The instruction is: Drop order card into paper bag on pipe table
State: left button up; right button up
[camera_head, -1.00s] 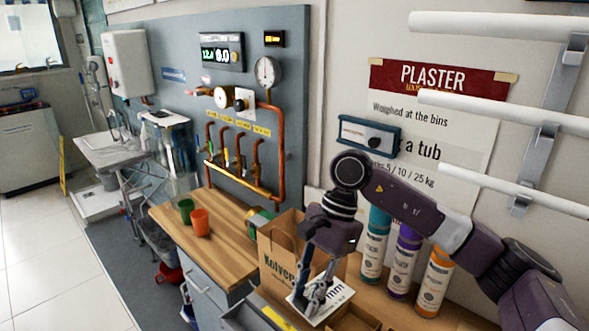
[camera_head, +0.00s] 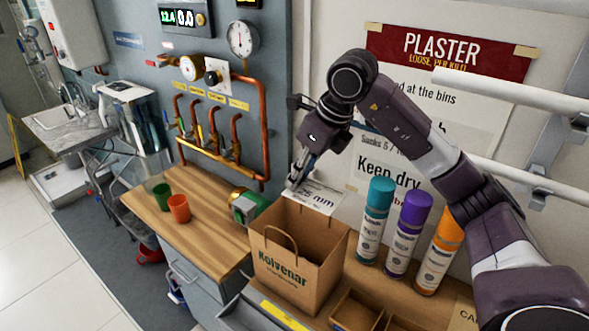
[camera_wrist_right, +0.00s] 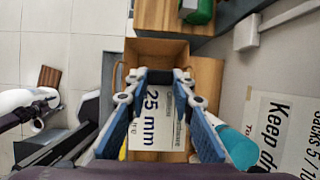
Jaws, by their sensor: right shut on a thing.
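My right gripper (camera_head: 297,182) is shut on the white order card (camera_head: 318,197), which reads "25 mm". It holds the card above the back of the open brown paper bag (camera_head: 290,278). The bag stands upright on the wooden pipe table (camera_head: 452,307) and bears the name Kolvenar. In the right wrist view the card (camera_wrist_right: 158,118) sits between the blue-padded fingers (camera_wrist_right: 155,88), with the bag (camera_wrist_right: 157,50) beneath it. The card looks above the bag, not clearly inside it. My left gripper is not in view.
Teal (camera_head: 375,222), purple (camera_head: 407,235) and orange (camera_head: 438,252) canisters stand right of the bag. Open wooden bins (camera_head: 357,310) lie in front of them. Green (camera_head: 161,196) and orange (camera_head: 179,208) cups and a green device (camera_head: 247,207) sit on the left bench.

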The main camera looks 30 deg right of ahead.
aim_at(299, 186)
notch_tip(299, 186, down, 2)
jog(key=shift+s+a+f+b, duration=0.1)
jog(key=shift+f+b, duration=0.15)
jog(key=shift+b, duration=0.5)
jog(key=shift+w+f+b, duration=0.2)
jog(key=shift+f+b, duration=0.25)
jog(key=shift+f, duration=0.2)
jog(key=shift+w+f+b, duration=0.15)
jog(key=shift+f+b, duration=0.45)
jog(key=shift+f, duration=0.25)
jog(key=shift+r, duration=0.1)
jog(key=o, duration=1)
jog(key=shift+r, duration=0.1)
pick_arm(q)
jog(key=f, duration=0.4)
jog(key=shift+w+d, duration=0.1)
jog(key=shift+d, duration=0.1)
pick_arm(e)
jog(key=v, duration=1.1)
jog(key=shift+s+r, duration=0.25)
jog(key=shift+r, duration=0.1)
